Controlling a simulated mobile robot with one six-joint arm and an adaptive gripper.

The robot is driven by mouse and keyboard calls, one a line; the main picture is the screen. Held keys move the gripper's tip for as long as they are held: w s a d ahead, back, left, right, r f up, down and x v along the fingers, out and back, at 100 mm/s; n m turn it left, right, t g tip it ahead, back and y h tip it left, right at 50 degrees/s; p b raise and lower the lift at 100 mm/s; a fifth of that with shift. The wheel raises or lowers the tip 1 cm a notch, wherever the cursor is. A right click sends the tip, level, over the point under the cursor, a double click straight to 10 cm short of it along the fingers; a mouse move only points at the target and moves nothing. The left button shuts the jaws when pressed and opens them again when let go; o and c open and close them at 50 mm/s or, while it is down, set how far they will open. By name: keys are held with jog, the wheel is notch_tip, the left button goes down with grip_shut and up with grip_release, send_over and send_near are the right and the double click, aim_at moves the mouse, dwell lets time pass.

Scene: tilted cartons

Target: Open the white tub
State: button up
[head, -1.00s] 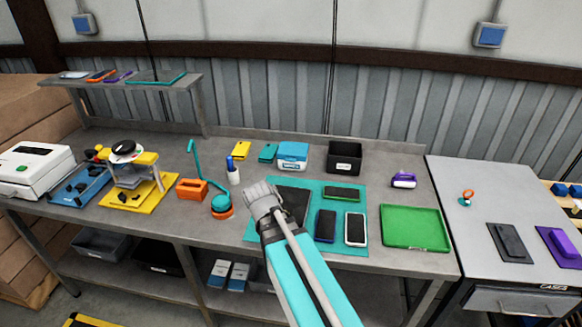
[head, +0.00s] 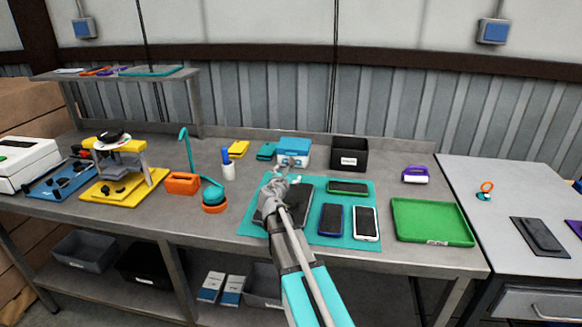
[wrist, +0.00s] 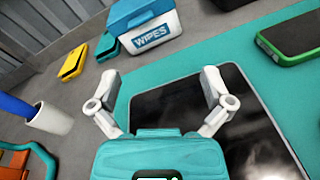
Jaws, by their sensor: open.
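The white tub (head: 293,159) has a blue lid (head: 293,145) that sits down on it. It stands upright at the back of the bench, behind the teal mat. In the wrist view the tub (wrist: 152,38) shows a blue "WIPES" label at the top of the picture, and its lid (wrist: 135,10) is cut by the top edge. My gripper (head: 284,173) is in front of the tub and above the black tablet on the mat. In the wrist view my gripper (wrist: 160,86) has its two fingers apart, with nothing between them, and the tub lies beyond them.
A black bin (head: 349,155) stands right of the tub. Small teal (head: 266,151) and yellow (head: 238,149) cases lie to its left. A white cup (head: 228,171) holds a blue marker. Phones and the tablet (head: 299,204) lie on the mat (head: 258,226), and a green tray (head: 431,221) is at right.

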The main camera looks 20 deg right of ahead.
aim_at(290, 155)
jog(key=w+n, duration=0.1)
jog(key=w+f+n+t+b, duration=0.1)
jog(key=n, duration=0.1)
jog(key=shift+w+f, duration=0.1)
jog(key=shift+f, duration=0.05)
jog(key=shift+w+a+n+t+y+b, duration=0.1)
jog(key=shift+w+n+t+y+b, duration=0.15)
jog(key=shift+n, duration=0.35)
jog(key=shift+w+n+t+y+b, duration=0.2)
jog(key=shift+n+t, duration=0.15)
jog(key=shift+n, duration=0.25)
jog(key=x, duration=1.3)
jog(key=shift+w+d, duration=0.3)
jog(key=c, duration=1.3)
jog(key=shift+o, duration=0.2)
jog(key=shift+r, duration=0.25)
